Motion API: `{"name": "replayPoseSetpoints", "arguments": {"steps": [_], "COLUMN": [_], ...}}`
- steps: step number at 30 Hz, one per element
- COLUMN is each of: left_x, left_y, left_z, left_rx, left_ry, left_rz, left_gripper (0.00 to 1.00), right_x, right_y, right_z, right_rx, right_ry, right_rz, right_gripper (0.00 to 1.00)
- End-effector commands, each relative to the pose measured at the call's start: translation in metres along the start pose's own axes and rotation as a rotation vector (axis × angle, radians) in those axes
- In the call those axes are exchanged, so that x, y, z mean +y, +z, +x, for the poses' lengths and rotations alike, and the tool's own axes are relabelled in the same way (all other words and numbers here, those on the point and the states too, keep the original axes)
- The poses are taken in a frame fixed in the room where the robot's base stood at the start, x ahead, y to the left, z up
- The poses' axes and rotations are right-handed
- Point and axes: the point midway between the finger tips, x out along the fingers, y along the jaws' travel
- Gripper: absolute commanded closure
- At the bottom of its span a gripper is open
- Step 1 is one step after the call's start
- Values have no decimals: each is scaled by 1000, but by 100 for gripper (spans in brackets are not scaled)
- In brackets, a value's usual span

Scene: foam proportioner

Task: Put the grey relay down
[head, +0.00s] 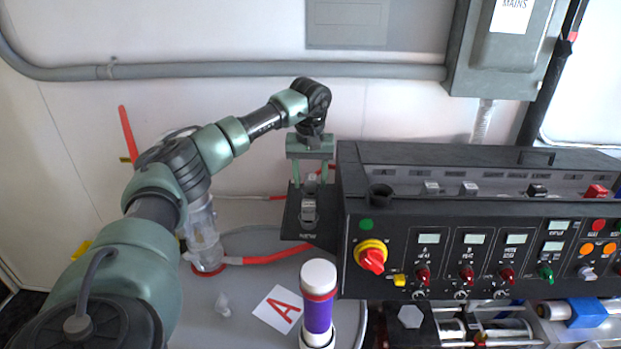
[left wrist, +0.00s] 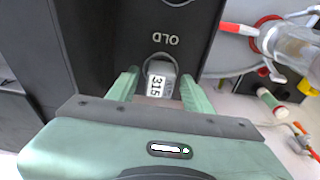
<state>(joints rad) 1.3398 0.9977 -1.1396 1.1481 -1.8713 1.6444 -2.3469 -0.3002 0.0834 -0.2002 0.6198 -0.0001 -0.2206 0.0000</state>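A small grey relay (left wrist: 158,78) with a white label reading 315 stands at the OLD end of a black shelf (left wrist: 110,30). My left gripper (head: 311,180) is above the back part of this shelf in the head view. Its two green fingers are open on either side of the relay, with a gap showing on each side in the left wrist view (left wrist: 160,80). A second grey relay (head: 309,211) stands on the shelf's front part, by the word NEW. My right gripper is not in view.
A black control panel (head: 440,225) with knobs and switches stands right beside the shelf. Several relays or switches sit along its top. A clear cylinder (head: 204,240) with red hoses is left of the shelf. A purple and white bottle (head: 318,300) stands in front.

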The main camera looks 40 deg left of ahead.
Motion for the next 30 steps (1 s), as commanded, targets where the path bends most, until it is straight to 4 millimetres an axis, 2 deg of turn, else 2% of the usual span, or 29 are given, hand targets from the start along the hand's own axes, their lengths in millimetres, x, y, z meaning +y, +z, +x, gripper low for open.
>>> {"name": "replayPoseSetpoints", "arguments": {"steps": [8, 11, 21, 25, 30], "left_x": [1, 1, 1, 1, 0], "left_y": [-1, -1, -1, -1, -1], "left_z": [-8, -22, -95, -114, -124], "left_rx": [3, 5, 4, 3, 1], "left_ry": [3, 5, 4, 2, 1], "left_rz": [0, 0, 0, 0, 1], "left_gripper": [50, 50, 50, 50, 50], "right_x": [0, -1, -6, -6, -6], "right_y": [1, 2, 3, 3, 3], "right_z": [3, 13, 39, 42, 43], "right_rx": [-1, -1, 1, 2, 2], "right_ry": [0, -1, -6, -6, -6], "right_rz": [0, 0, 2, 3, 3], "right_gripper": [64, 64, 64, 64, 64]}}
